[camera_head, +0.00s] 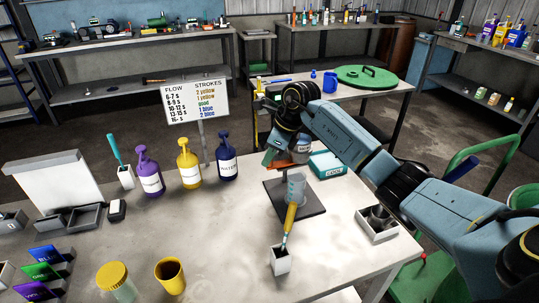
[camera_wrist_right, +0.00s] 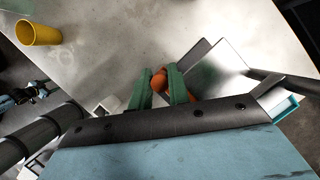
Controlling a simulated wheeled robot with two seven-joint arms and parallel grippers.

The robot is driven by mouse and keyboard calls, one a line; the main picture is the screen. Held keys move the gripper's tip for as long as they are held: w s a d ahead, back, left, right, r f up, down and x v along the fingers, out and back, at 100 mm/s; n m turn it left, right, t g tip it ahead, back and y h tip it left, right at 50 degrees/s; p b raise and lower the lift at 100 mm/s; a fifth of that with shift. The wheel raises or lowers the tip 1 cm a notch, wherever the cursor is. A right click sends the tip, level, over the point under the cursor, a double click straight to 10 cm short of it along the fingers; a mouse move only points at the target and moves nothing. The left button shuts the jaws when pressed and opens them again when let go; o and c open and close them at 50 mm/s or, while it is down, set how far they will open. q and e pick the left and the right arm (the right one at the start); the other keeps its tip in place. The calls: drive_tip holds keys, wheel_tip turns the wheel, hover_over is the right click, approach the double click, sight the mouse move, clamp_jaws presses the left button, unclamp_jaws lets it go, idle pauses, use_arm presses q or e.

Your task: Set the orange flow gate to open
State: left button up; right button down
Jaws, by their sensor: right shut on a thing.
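The orange flow gate (camera_wrist_right: 159,80) shows in the right wrist view as a rounded orange knob with more orange behind it. My right gripper (camera_wrist_right: 160,88) has its two green fingers on either side of the knob, shut on it. In the head view, the right gripper (camera_head: 271,153) reaches in from the right, and a bit of orange (camera_head: 279,163) shows beside its fingers. Below stands a clear beaker (camera_head: 296,188) on a dark base plate (camera_head: 312,203). The arm hides much of the column, and I cannot tell the gate's setting. My left gripper is not in view.
A flow and strokes sign (camera_head: 195,98) stands behind purple (camera_head: 150,178), yellow (camera_head: 189,170) and blue (camera_head: 227,165) pump bottles. A white holder (camera_head: 281,263) with a yellow-handled tool stands in front of the base plate. A yellow cup (camera_head: 170,280) is near the front edge.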

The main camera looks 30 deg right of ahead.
drive_tip(key=shift+w+a, duration=0.2)
drive_tip(key=shift+a, duration=0.6)
drive_tip(key=shift+w+a, duration=0.2)
drive_tip(key=shift+a, duration=0.6)
drive_tip(key=c, duration=1.3)
unclamp_jaws()
drive_tip(key=shift+a, duration=0.15)
drive_tip(key=v, duration=1.3)
drive_tip(key=shift+r+b, duration=0.25)
drive_tip(key=shift+b, duration=0.05)
